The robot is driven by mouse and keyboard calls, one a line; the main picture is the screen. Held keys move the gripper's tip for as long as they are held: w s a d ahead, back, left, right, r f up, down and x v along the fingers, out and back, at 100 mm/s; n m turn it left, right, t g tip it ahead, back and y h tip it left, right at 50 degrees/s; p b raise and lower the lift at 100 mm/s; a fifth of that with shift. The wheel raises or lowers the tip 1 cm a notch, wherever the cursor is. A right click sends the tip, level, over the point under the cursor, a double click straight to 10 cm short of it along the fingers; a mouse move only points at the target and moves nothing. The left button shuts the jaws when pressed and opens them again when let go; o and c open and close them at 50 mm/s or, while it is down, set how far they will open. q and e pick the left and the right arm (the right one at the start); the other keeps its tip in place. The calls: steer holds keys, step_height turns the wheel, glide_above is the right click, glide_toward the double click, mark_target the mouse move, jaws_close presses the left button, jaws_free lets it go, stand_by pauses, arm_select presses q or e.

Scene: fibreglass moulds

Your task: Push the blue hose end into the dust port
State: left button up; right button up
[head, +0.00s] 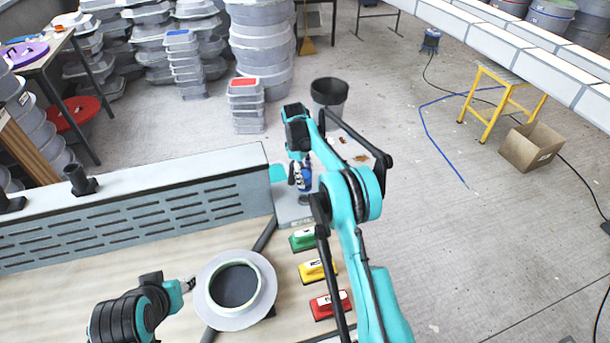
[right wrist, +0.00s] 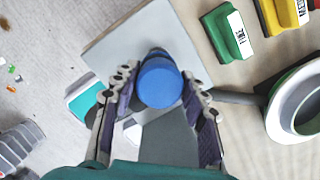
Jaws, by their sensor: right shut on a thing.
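The blue hose end (head: 304,180) is between the fingers of my right gripper (head: 299,178) at the bench's far right corner. In the right wrist view the blue hose end (right wrist: 160,80) shows as a round cylinder, and my right gripper (right wrist: 159,100) is shut on it over a grey square plate (right wrist: 115,52). A pale round flange (head: 206,308) with a green-grey collar and dark opening lies nearer on the bench; I cannot tell whether it is the dust port. My left gripper (head: 188,285) is just left of the flange, its fingers too small to read.
Green (head: 302,240), yellow (head: 317,270) and red (head: 331,304) blocks stand in a row right of the flange. A slotted grey panel (head: 130,208) with black stubs runs along the bench's back. A dark bar (head: 266,234) lies between flange and plate. A black bin (head: 330,92) stands beyond.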

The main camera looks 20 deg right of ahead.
steer(key=shift+f+b, duration=1.05)
steer(key=shift+f, duration=1.35)
steer(key=shift+b, duration=0.45)
stand_by(0.3)
steer(key=shift+f+b, duration=0.45)
steer(key=shift+f, duration=0.1)
steer(key=o, duration=1.2)
steer(key=shift+c, duration=0.2)
steer(key=r, duration=0.4)
steer(key=a+r, duration=0.1)
steer(key=r, duration=0.3)
steer(key=w+r, duration=0.1)
steer(key=r, duration=0.2)
steer(key=shift+a+r, duration=0.15)
steer(key=shift+r, duration=0.25)
